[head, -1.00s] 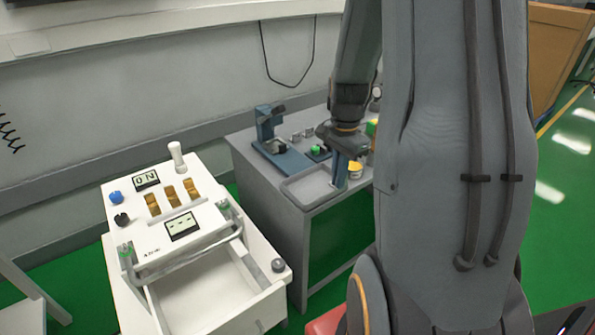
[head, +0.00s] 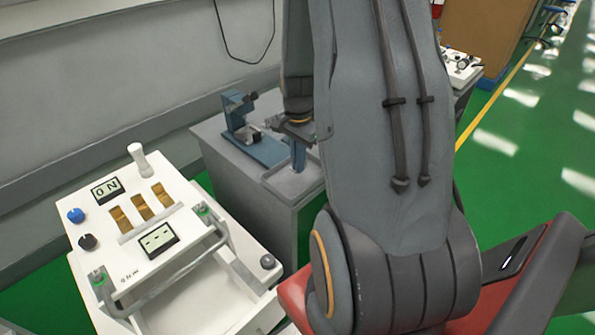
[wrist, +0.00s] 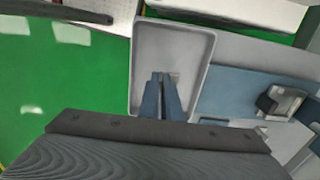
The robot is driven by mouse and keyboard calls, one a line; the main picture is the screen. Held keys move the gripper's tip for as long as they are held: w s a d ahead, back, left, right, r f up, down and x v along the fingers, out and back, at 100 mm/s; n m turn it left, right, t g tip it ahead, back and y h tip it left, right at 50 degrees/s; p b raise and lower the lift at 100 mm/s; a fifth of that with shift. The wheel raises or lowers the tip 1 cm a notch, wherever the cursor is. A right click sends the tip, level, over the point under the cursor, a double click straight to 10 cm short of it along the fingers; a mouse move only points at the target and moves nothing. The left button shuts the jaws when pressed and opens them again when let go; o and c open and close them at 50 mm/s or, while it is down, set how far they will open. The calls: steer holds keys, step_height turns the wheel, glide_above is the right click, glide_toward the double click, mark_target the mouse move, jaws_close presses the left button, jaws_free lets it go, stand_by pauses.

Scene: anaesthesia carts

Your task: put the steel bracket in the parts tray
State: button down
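The parts tray (head: 282,186) is a shallow grey tray at the near edge of the grey bench. It also shows in the wrist view (wrist: 145,50). My gripper (head: 298,158) points down over the tray. In the wrist view its two blue fingers (wrist: 165,78) are close together within the tray's outline. The rest of the visible tray floor is bare.
A blue fixture (head: 240,120) stands on the bench behind the tray. A white cart (head: 110,240) with an ON display, knobs, a rail and an open drawer stands at left. Green floor (head: 530,110) is open at right.

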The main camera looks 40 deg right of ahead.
steer(key=shift+f+p, duration=0.35)
steer(key=shift+f, duration=1.6)
steer(key=shift+f, duration=0.2)
steer(key=c, duration=2)
jaws_free()
steer(key=shift+r, duration=0.1)
